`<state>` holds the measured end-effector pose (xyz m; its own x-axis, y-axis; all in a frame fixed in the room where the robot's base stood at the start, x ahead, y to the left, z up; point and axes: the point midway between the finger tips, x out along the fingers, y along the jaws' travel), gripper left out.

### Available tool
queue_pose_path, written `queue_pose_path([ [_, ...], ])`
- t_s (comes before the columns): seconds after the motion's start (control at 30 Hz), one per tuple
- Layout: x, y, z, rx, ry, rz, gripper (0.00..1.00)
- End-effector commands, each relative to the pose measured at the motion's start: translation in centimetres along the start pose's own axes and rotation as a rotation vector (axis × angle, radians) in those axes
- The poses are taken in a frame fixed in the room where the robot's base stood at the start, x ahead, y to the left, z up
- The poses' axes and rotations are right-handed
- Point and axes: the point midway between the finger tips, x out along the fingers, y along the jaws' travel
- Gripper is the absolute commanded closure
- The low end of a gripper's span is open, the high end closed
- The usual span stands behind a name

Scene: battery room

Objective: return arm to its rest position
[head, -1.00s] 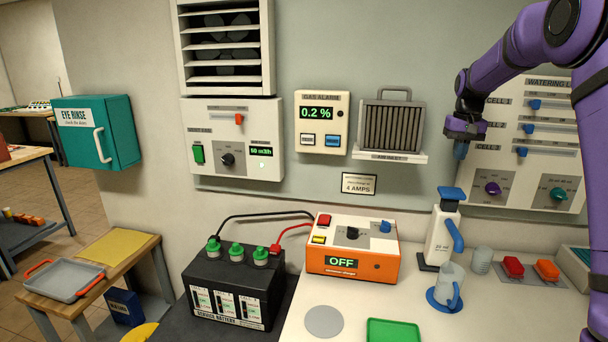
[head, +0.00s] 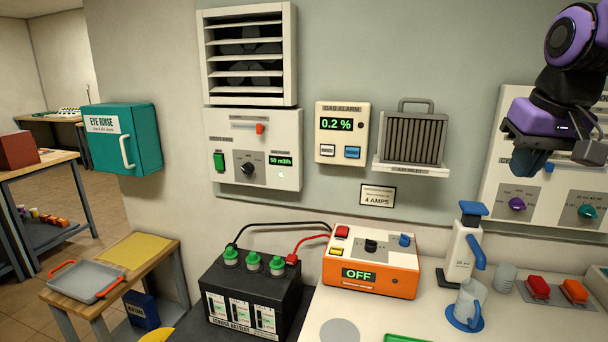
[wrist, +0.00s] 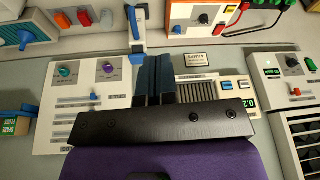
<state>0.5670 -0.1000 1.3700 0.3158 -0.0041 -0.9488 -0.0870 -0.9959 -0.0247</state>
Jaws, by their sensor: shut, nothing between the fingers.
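My purple arm reaches in at the upper right of the head view. My gripper (head: 528,162) is shut and empty, with its dark blue fingers pointing down. It hangs in the air in front of the watering panel (head: 550,200) and hides part of it. In the wrist view the two blue fingers (wrist: 161,75) lie side by side, with nothing held between them. The wrist view is turned upside down, with the wall panels below and the bench things at the top.
An air inlet (head: 412,140) juts from the wall left of my gripper.

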Motion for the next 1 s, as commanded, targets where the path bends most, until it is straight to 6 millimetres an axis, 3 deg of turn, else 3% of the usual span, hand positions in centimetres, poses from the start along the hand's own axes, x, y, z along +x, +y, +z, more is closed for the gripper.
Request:
queue_pose_path([
  [0.03, -0.4, -0.4, 1.9, -0.011, 0.019, -0.003, 1.0],
  [0.2, -0.6, -1.2, 7.3, -0.043, 0.068, -0.007, 1.0],
  [0.43, 0.3, -1.7, 13.0, -0.077, 0.121, -0.011, 1.0],
  [0.63, 0.8, -1.8, 14.9, -0.088, 0.139, -0.013, 1.0],
  [1.0, 0.8, -1.8, 14.9, -0.088, 0.14, -0.013, 1.0],
])
